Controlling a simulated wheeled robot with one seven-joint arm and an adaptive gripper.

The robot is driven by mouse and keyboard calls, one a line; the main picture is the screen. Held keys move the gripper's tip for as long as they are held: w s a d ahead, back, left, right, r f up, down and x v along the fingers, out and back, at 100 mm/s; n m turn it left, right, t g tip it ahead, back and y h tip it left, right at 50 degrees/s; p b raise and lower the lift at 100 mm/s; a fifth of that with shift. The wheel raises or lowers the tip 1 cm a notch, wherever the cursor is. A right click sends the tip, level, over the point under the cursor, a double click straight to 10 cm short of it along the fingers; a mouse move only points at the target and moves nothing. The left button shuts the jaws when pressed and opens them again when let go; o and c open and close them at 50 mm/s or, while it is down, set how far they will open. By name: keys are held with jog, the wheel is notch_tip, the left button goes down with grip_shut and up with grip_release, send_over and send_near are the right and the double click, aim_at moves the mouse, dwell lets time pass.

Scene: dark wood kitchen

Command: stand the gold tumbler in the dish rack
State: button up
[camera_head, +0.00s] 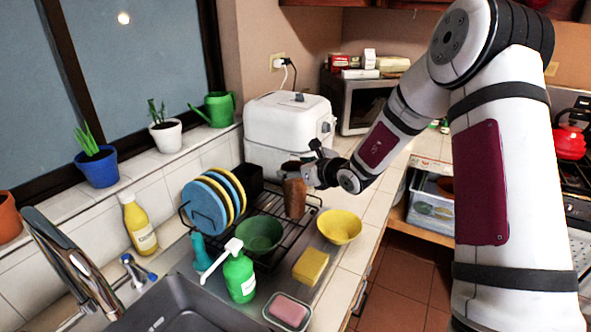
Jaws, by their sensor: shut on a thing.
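The gold tumbler (294,197) is a brownish-gold cup standing about upright at the right part of the dish rack. My gripper (303,176) is shut on the tumbler's upper part, reaching in from the right. The black wire dish rack (284,238) is on the counter beside the sink. I cannot tell whether the tumbler's base touches the rack wires. The rack also holds blue and yellow plates (207,206) at the left and a green bowl (260,234) at the front.
A yellow bowl (340,226) is right of the rack. A yellow sponge (311,266), green soap bottle (239,275) and soap dish (288,311) stand in front. A white appliance (287,134) is close behind the tumbler. The sink (178,312) is at the lower left.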

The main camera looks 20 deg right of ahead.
jog(key=o, duration=2)
jog(key=shift+f, duration=0.15)
jog(key=shift+c, duration=0.2)
